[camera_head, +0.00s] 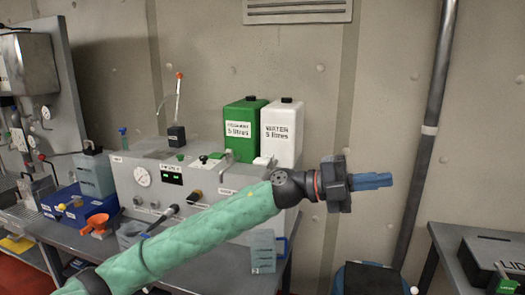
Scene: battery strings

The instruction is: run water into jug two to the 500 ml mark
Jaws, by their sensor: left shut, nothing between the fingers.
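A white tank (283,132) marked "WATER 5 litres" stands on the grey machine (135,180), right of a green tank (241,128) marked "5 litres". A clear jug (262,252) with a blue handle stands on the bench below the machine's right end. Another clear jug (129,233) is partly hidden behind my left arm. I cannot read a number on either jug, nor the water level. My left gripper (388,181) is shut and empty, pointing right, in the air right of the machine and apart from both jugs. My right gripper is not in view.
A blue tray (78,212) with an orange funnel (96,224) is at the left, near a clear container (95,175). A grey pipe (424,150) runs down the wall right of my gripper.

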